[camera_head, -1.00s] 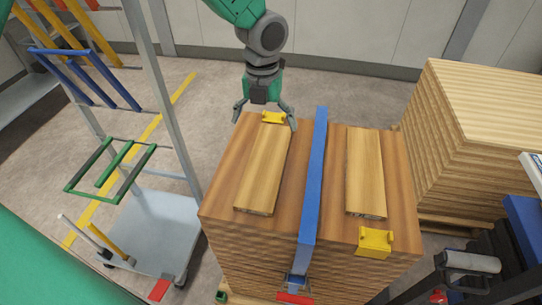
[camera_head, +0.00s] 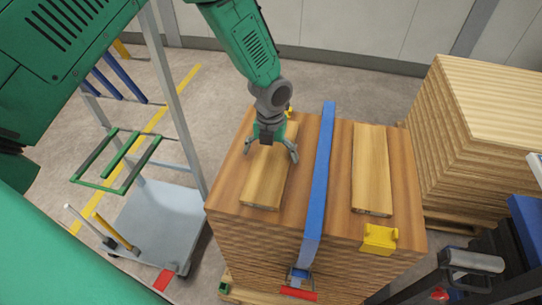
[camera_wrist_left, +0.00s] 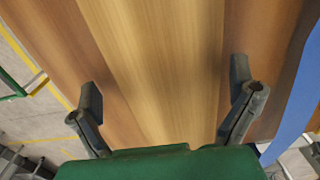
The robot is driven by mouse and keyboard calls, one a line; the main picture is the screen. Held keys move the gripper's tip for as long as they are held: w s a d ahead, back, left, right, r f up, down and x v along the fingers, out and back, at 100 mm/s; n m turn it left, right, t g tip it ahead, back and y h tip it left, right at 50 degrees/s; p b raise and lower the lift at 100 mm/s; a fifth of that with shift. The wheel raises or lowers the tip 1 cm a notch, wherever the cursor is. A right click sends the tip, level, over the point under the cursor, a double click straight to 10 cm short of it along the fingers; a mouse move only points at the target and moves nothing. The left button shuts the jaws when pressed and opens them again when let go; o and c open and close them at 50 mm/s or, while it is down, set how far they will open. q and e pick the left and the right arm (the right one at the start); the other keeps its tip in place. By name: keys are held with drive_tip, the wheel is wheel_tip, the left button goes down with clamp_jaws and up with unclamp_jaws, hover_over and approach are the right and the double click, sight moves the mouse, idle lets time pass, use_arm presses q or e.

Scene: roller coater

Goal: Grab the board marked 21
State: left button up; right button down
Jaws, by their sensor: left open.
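Two light wooden boards lie on top of a strapped wood stack (camera_head: 320,245), one on each side of a blue strap (camera_head: 322,175). No number is readable on either the left board (camera_head: 266,186) or the right board (camera_head: 371,170). My left gripper (camera_head: 270,152) is open above the left board, its fingers spread to either side of it. In the left wrist view the left board (camera_wrist_left: 155,60) runs between the two open fingers (camera_wrist_left: 168,110); I cannot tell whether they touch it. My right gripper is not in view.
A yellow corner piece (camera_head: 379,238) sits at the stack's front right edge. Another lighter wood stack (camera_head: 470,130) stands to the right. A grey cart (camera_head: 155,225) with a green frame (camera_head: 115,160) stands on the left.

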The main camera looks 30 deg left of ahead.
use_arm(q)
drive_tip(key=shift+d, duration=0.45)
drive_tip(key=shift+c, duration=0.5)
drive_tip(key=shift+d+r, duration=0.1)
drive_tip(key=shift+d, duration=0.1)
drive_tip(key=c, duration=1.4)
drive_tip(key=shift+o, duration=0.2)
drive_tip(key=shift+a, duration=0.1)
drive_tip(key=shift+a, duration=0.1)
